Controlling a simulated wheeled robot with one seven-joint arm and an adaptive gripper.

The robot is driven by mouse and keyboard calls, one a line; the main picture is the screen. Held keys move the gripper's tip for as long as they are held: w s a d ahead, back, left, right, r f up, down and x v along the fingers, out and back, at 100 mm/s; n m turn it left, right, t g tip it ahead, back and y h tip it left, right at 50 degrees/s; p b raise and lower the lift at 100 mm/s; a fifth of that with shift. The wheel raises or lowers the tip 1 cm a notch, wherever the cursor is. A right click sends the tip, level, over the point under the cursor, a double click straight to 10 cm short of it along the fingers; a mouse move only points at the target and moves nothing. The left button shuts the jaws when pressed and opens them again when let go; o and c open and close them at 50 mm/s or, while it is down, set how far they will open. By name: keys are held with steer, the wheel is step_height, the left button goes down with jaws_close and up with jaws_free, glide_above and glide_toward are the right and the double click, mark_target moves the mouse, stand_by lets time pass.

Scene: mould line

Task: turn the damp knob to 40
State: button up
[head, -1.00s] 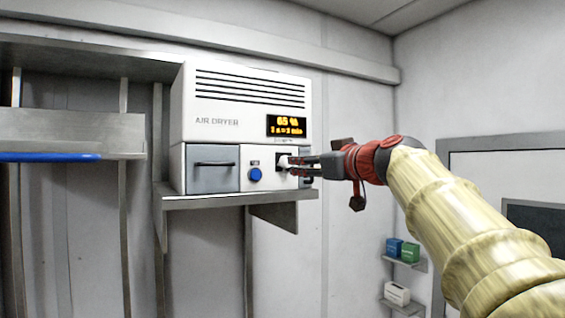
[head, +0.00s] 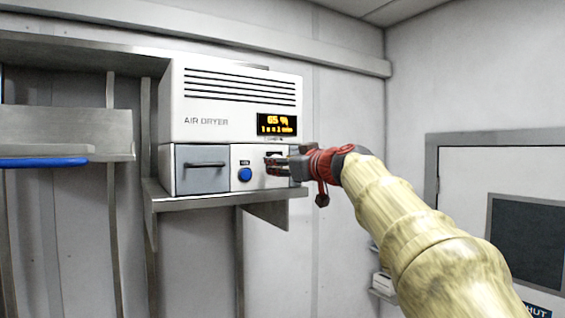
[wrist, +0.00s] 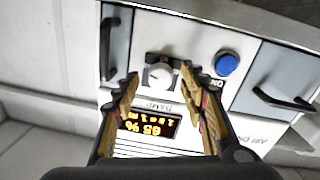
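The white air dryer (head: 235,95) sits on a wall shelf. Its display (head: 277,124) reads 65 % in orange. In the wrist view the damp knob (wrist: 160,75) is a round, pale knob on a dark square plate, above the upside-down DAMP label. My gripper (wrist: 163,76) is open, with one fingertip on each side of the knob and a visible gap on both sides. In the head view my gripper (head: 277,163) is at the dryer's front, right of the blue button, and its fingers mostly hide the knob.
A blue button (head: 245,175) is just left of the knob. A grey drawer with a dark handle (head: 203,164) is further left. The metal shelf (head: 215,200) juts out below the dryer. A dark panel (head: 526,240) is at the far right.

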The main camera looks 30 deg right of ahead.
steer(key=c, duration=1)
jaws_close()
steer(key=shift+m, duration=0.3)
steer(key=shift+r+m+y+p, duration=0.2)
steer(key=shift+m+p, duration=0.5)
steer(key=shift+m, duration=3.7)
steer(key=shift+f+m+y+p, duration=0.15)
steer(key=shift+m+y+p, duration=0.35)
steer(key=shift+m, duration=3.9)
steer(key=shift+r+m+y+p, duration=0.1)
steer(key=shift+m+p, duration=0.75)
steer(key=shift+m, duration=3.55)
